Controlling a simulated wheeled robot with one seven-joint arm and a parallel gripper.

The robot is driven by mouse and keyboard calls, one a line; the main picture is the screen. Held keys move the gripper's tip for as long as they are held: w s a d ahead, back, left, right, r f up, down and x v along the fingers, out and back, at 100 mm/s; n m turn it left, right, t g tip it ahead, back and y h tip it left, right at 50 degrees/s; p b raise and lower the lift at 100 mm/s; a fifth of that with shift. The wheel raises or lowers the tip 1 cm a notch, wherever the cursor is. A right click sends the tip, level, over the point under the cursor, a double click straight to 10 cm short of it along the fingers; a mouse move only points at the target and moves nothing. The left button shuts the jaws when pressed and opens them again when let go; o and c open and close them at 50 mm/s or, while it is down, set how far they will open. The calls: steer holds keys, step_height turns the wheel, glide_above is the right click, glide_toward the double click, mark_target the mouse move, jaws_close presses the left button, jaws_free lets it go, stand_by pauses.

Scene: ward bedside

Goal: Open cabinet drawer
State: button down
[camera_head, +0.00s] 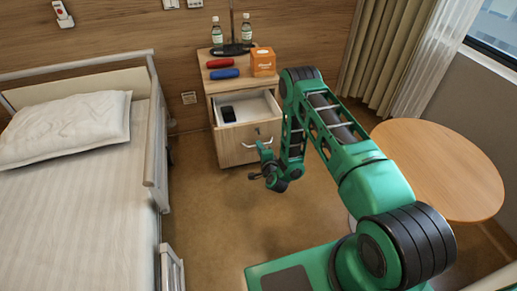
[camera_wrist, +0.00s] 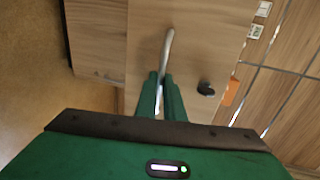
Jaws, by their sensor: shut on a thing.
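The bedside cabinet (camera_head: 213,84) has a pale wood finish. Its top drawer (camera_head: 233,142) is pulled out, and its white inside shows in the head view. A dark phone (camera_head: 228,114) lies in the drawer. My gripper (camera_head: 262,148) is in front of the drawer front. In the wrist view, my gripper (camera_wrist: 160,80) is shut on the metal bar handle (camera_wrist: 168,45) of the drawer front (camera_wrist: 205,55). A dark lock knob (camera_wrist: 205,88) is beside the handle. My arm hides the cabinet's right side in the head view.
On the cabinet top are two bottles (camera_head: 217,35), a red case (camera_head: 220,63), a blue case (camera_head: 225,73), an orange box (camera_head: 262,62) and a dark lamp base. A bed (camera_head: 80,200) stands left. A round table (camera_head: 440,165) stands right. Floor is clear between bed and cabinet.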

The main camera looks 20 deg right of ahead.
steer(key=shift+s+d+f, duration=0.1)
steer(key=shift+s+d, duration=0.05)
steer(key=shift+s, duration=0.35)
steer(key=c, duration=1.9)
jaws_free()
steer(key=shift+o, duration=0.2)
steer(key=v, duration=1)
steer(key=shift+s, duration=0.3)
